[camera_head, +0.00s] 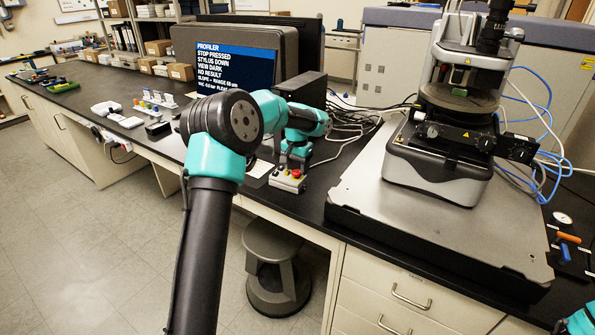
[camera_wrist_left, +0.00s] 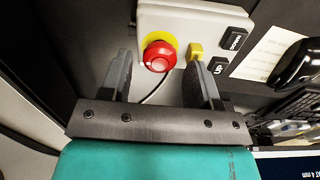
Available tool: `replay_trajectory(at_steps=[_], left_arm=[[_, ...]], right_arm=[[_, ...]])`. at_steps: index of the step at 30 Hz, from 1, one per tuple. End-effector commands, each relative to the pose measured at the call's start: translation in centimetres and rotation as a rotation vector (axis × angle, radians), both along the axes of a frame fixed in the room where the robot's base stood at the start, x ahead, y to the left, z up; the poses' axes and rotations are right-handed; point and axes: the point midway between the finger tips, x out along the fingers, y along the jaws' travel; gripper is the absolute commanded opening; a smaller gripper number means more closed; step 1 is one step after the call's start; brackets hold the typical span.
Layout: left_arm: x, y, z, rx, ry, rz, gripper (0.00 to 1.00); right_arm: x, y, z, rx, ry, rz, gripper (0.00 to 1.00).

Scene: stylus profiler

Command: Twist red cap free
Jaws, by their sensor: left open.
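The red cap (camera_head: 297,173) is a round mushroom button on a small pale control box (camera_head: 287,182) on the black bench. In the left wrist view the red cap (camera_wrist_left: 159,57) sits on a yellow ring (camera_wrist_left: 161,40), beside a small yellow part (camera_wrist_left: 196,50) and two black labelled switches (camera_wrist_left: 228,50). My left gripper (camera_head: 292,166) is just above the box. In the left wrist view its fingers (camera_wrist_left: 160,60) are open, one to each side of the cap, with gaps visible. Whether the tips reach down around the cap is unclear. My right gripper is out of view.
A monitor (camera_head: 235,66) behind reads "STOP PRESSED", "STYLUS DOWN", "VIEW DARK" and "NO RESULT". The profiler (camera_head: 437,179) stands on a grey slab (camera_head: 370,205) to the right. Cables (camera_head: 352,125) lie behind the gripper. Vials in a white rack (camera_head: 152,104) stand to the left.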

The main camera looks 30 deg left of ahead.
Motion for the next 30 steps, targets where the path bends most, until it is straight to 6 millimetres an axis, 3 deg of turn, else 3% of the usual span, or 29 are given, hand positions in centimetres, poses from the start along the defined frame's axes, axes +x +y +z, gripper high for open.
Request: replay_trajectory(at_steps=[17,30], left_arm=[[0.0,-0.01,-0.54,0.0,0.0,-0.001,0.55],[0.0,-0.01,-0.53,0.0,0.0,-0.001,0.13]], right_arm=[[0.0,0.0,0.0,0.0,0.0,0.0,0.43],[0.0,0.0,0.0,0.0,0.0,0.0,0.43]])
